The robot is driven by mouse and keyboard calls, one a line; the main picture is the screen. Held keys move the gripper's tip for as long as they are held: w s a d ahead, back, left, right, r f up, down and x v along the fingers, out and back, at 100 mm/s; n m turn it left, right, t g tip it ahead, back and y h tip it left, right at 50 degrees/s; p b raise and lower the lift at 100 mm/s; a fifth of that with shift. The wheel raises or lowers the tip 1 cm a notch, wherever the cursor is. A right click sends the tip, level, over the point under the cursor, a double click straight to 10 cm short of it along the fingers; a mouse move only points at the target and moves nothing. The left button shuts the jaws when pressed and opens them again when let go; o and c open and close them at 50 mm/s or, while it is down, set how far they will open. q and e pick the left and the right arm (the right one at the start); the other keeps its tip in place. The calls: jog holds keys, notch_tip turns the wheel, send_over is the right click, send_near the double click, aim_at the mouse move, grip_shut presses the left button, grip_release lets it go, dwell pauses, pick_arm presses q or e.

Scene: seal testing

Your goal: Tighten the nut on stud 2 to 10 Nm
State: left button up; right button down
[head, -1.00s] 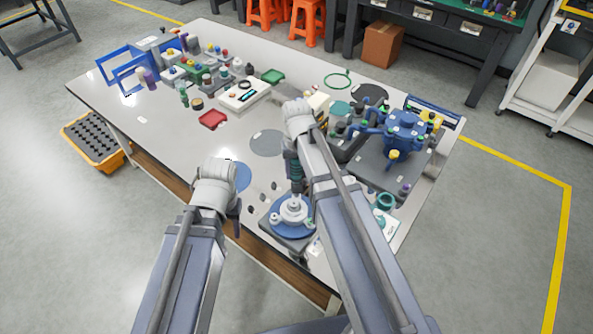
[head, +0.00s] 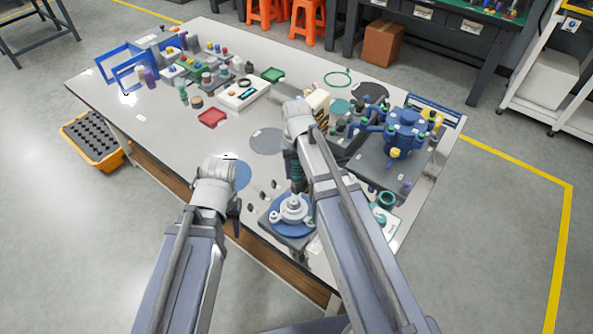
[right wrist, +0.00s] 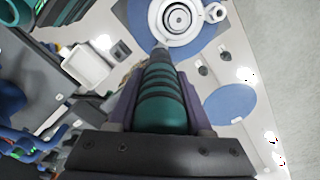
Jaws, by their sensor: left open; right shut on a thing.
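My right gripper (right wrist: 160,110) is shut on a dark and teal banded driver tool (right wrist: 160,85). In the head view the tool (head: 292,168) points down towards the pale round flange (head: 293,210), which sits on a blue disc over a grey base near the table's front edge. The flange also shows at the top of the right wrist view (right wrist: 179,18). I cannot tell whether the tool's tip touches it. Small studs or nuts stand around the flange, but stud 2 cannot be told apart. My left gripper (head: 237,212) is open and empty, left of the flange.
A blue valve-like assembly (head: 404,130) stands on a grey plate at the right. A red tray (head: 212,118), a white instrument box (head: 243,93) and several small parts lie further back. Flat grey (head: 266,141) and blue discs lie left of the right arm.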

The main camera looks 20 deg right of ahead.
aim_at(297, 163)
jog(key=shift+f+b, duration=0.6)
jog(key=shift+f, duration=0.05)
dwell(1.4)
jog(key=shift+r, duration=0.1)
jog(key=shift+r+p, duration=2.45)
jog(key=shift+p, duration=0.1)
